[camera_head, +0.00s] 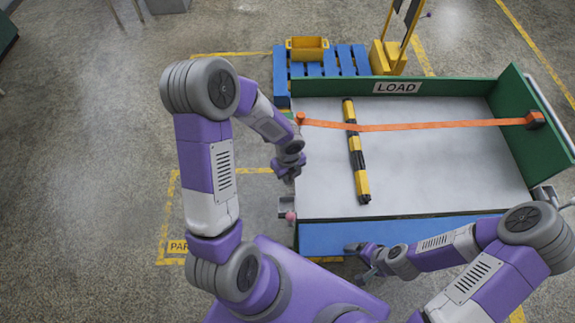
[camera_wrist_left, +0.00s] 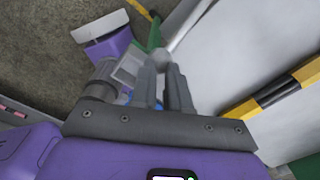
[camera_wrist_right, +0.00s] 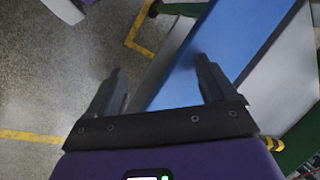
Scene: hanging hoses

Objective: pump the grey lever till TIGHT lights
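An orange strap (camera_head: 430,126) runs across the load bed (camera_head: 440,175) to a dark ratchet-like block (camera_head: 535,120) on the right green board. A grey fitting with a pinkish knob (camera_head: 290,216) sits at the bed's left edge; I cannot tell if it is the grey lever. No lit TIGHT sign is readable. My left gripper (camera_head: 288,176) is just above that fitting at the left edge. In the left wrist view its fingers (camera_wrist_left: 162,75) are close together with a narrow gap; what lies between them is unclear. My right gripper (camera_wrist_right: 160,75) is open and empty near the blue front side.
A yellow and black bar (camera_head: 355,150) lies on the bed under the strap. A green board with a LOAD sign (camera_head: 397,87) closes the back. A blue pallet (camera_head: 345,62) with a yellow bin (camera_head: 307,48) stands behind. The floor at left is clear.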

